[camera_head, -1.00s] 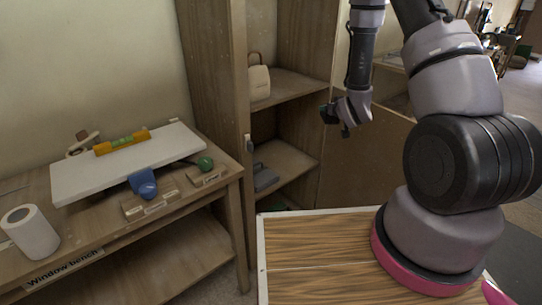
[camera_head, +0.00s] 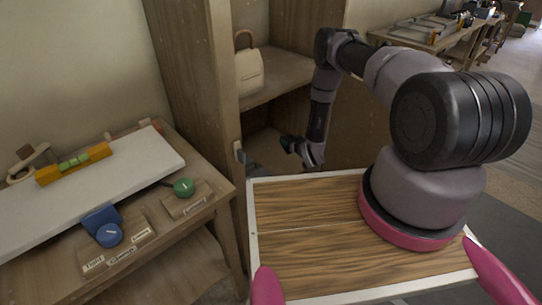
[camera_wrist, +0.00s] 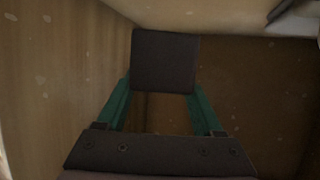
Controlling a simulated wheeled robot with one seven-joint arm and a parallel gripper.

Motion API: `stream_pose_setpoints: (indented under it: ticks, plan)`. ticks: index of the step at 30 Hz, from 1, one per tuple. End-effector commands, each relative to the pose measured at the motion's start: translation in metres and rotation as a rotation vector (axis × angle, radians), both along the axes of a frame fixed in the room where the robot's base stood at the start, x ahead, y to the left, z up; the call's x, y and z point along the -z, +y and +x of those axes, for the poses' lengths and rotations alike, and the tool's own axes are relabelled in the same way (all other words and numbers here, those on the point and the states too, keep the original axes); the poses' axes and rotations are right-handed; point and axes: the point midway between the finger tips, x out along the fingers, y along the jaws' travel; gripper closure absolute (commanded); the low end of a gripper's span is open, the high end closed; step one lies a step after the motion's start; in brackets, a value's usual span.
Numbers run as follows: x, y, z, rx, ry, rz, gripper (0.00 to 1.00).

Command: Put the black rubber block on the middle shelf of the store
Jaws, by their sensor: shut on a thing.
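The black rubber block (camera_wrist: 165,60) shows in the wrist view as a dark square between the two green fingers of my gripper (camera_wrist: 163,92), which is shut on it. In the head view my gripper (camera_head: 294,146) hangs in front of the wooden store (camera_head: 184,70), below the level of its upper shelf (camera_head: 283,75) and near the opening below. The block is too small and dark there to tell from the fingers. The lower shelves are largely hidden by the store's side, my tray and my arm. Wooden walls surround the block in the wrist view.
A cream bag (camera_head: 249,72) stands on the upper shelf. A grey object (camera_head: 253,169) shows low in the store. The bench at left holds a white board (camera_head: 110,180), an orange level (camera_head: 74,164), a blue knob (camera_head: 109,234) and a green knob (camera_head: 184,187).

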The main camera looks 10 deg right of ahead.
Motion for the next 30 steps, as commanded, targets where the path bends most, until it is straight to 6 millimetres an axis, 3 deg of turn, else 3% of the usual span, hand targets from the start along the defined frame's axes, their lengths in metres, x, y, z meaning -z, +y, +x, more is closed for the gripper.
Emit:
stream_pose_setpoints:
  ticks: [3,16,29,30]
  plan:
    - [0.024,0.001,-0.001,-0.002,0.001,-0.002,1.0]
    - [0.076,0.0,-0.001,-0.001,0.001,-0.002,1.0]
    - [0.084,0.0,0.0,0.0,0.0,-0.001,1.0]
    - [0.085,0.0,0.0,0.0,0.001,0.0,0.28]
